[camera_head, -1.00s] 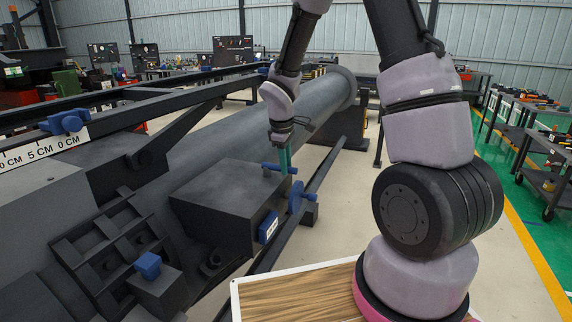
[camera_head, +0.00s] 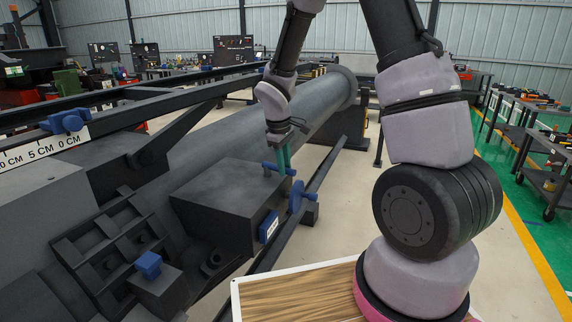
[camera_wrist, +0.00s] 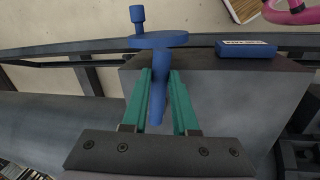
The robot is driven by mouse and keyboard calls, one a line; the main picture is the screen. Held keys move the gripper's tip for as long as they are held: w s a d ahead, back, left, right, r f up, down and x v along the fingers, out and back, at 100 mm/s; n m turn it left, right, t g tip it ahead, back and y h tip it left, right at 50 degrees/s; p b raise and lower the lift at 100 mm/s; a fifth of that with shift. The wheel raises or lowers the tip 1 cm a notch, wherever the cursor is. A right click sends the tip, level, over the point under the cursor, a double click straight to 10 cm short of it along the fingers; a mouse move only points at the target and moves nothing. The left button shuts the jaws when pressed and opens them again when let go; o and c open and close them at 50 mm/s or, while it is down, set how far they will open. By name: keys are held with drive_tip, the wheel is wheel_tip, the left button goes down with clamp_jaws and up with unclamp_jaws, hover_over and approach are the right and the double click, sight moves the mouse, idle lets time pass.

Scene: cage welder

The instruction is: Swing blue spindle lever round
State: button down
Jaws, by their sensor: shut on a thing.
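The blue spindle lever (camera_head: 273,167) is on the top edge of a dark grey box-shaped housing. My gripper (camera_head: 286,170) reaches down to it, and its teal fingers partly hide it in the head view. In the wrist view, the blue lever (camera_wrist: 158,98) runs lengthwise between the two teal fingers of my gripper (camera_wrist: 160,85), which are shut on it. A blue handwheel (camera_head: 297,196) stands at the housing's right end, close by the fingers. The wrist view also shows this handwheel (camera_wrist: 165,41), with a blue knob.
Clear floor (camera_head: 345,220) shows to the right.

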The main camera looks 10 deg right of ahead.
drive_tip(key=a+m, duration=0.1)
drive_tip(key=m, duration=0.1)
drive_tip(key=s+a+m, duration=0.1)
drive_tip(key=m, duration=0.1)
drive_tip(key=shift+s+a+g, duration=0.1)
drive_tip(key=shift+a+g, duration=0.1)
drive_tip(key=shift+g, duration=0.2)
drive_tip(key=a+m, duration=0.1)
drive_tip(key=m, duration=0.1)
drive_tip(key=a+m, duration=0.1)
drive_tip(key=m, duration=0.1)
drive_tip(key=shift+s+a+g+h, duration=0.1)
drive_tip(key=shift+s+g+h, duration=0.05)
drive_tip(key=shift+g+h, duration=0.15)
drive_tip(key=a+m, duration=0.1)
drive_tip(key=m, duration=0.1)
drive_tip(key=a+m, duration=0.1)
drive_tip(key=shift+w+m+g, duration=0.2)
drive_tip(key=shift+m+g, duration=0.2)
drive_tip(key=shift+w+a+m+g, duration=0.1)
drive_tip(key=shift+w+a+m, duration=0.2)
drive_tip(key=shift+m, duration=0.4)
drive_tip(key=shift+w+a+m+g, duration=0.1)
drive_tip(key=shift+a+m, duration=0.3)
drive_tip(key=shift+m, duration=0.3)
drive_tip(key=shift+w+a+m+g, duration=0.1)
drive_tip(key=shift+w+a+m, duration=0.2)
drive_tip(key=shift+m, duration=0.4)
